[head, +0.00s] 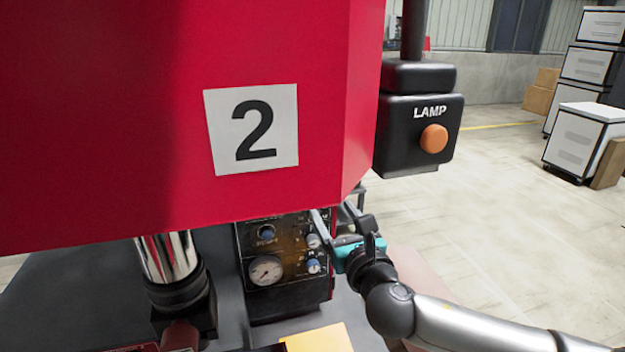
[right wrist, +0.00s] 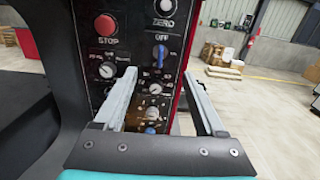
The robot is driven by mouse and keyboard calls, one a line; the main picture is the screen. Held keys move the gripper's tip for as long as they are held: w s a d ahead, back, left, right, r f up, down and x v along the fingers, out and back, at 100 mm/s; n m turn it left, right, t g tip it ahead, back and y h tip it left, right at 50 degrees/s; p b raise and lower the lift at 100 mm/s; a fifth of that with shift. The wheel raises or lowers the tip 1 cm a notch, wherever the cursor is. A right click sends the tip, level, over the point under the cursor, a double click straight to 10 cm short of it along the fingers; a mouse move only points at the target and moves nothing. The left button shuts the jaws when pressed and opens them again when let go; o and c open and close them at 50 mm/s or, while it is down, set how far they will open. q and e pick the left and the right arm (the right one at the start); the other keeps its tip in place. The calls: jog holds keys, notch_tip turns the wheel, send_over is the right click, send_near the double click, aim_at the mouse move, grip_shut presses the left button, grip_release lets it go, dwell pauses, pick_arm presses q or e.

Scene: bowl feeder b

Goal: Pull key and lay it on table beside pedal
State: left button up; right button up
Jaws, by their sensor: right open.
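A dark control panel (head: 285,272) with knobs and a round gauge stands on the grey table (head: 60,305) under the red machine body. The panel also fills the middle of the right wrist view (right wrist: 128,55). My right gripper (head: 335,215) is open at the panel's right side, with nothing seen between its fingers. In the right wrist view its two fingers (right wrist: 160,78) reach toward the panel's lower right part, where several small knobs sit. A blue switch (right wrist: 159,54) marked OFF is above them. I cannot pick out the key or the pedal for certain. My left gripper is not in view.
The red machine housing (head: 130,110) marked 2 overhangs the panel. A black LAMP box (head: 400,125) with an orange button hangs at its right. A chrome column (head: 166,258) stands left of the panel. A yellow block (head: 320,340) shows at the bottom edge.

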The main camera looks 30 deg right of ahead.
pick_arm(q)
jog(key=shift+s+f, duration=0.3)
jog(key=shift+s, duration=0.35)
pick_arm(e)
jog(key=shift+x, duration=4.4)
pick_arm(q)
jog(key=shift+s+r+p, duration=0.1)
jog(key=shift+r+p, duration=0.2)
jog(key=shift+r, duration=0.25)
pick_arm(e)
jog(key=shift+d, duration=0.1)
jog(key=shift+c, duration=0.2)
grip_shut()
jog(key=shift+s, duration=0.15)
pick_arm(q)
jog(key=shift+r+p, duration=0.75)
pick_arm(e)
jog(key=shift+v, duration=2.95)
